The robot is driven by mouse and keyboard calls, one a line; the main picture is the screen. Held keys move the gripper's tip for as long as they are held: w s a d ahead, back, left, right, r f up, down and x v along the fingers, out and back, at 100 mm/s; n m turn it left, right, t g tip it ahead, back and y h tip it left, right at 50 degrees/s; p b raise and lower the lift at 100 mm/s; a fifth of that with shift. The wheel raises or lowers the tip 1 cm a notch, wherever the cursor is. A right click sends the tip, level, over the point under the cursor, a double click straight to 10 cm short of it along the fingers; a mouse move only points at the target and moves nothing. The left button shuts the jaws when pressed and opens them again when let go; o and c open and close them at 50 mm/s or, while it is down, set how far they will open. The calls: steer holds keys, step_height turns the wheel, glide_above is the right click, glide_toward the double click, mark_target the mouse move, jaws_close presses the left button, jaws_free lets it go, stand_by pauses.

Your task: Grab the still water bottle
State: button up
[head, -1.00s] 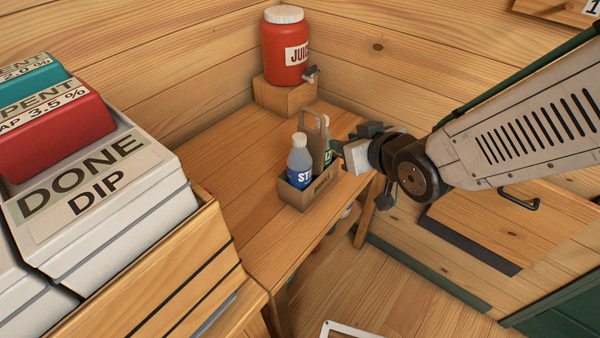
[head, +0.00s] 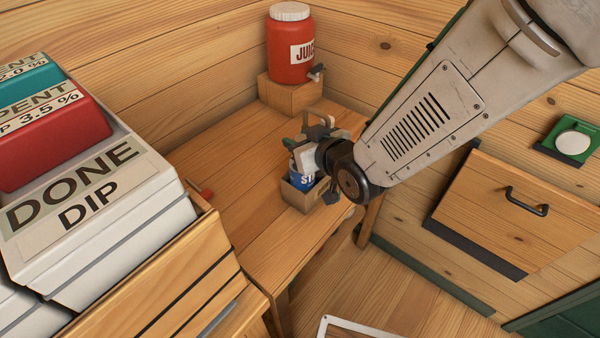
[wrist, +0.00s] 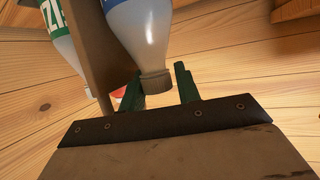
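The still water bottle (head: 302,181), with a blue label, stands in a brown carrier (head: 298,200) on the wooden table; my gripper covers its upper part. My gripper (head: 304,155) is over the bottle's top. In the wrist view its two green fingers (wrist: 158,84) are apart, one to each side of the cap; I cannot tell whether they touch it. A second bottle with a green label (wrist: 62,35) stands beyond the carrier's divider (wrist: 103,50).
The carrier's handle (head: 318,113) rises close behind my gripper. A red juice jar (head: 290,50) stands on a wooden block (head: 290,95) at the back. White boxes (head: 110,200) in a wooden crate fill the left.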

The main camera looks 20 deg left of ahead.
steer(key=shift+w+d, duration=0.25)
steer(key=shift+d, duration=0.15)
jaws_close()
steer(key=shift+r, duration=0.2)
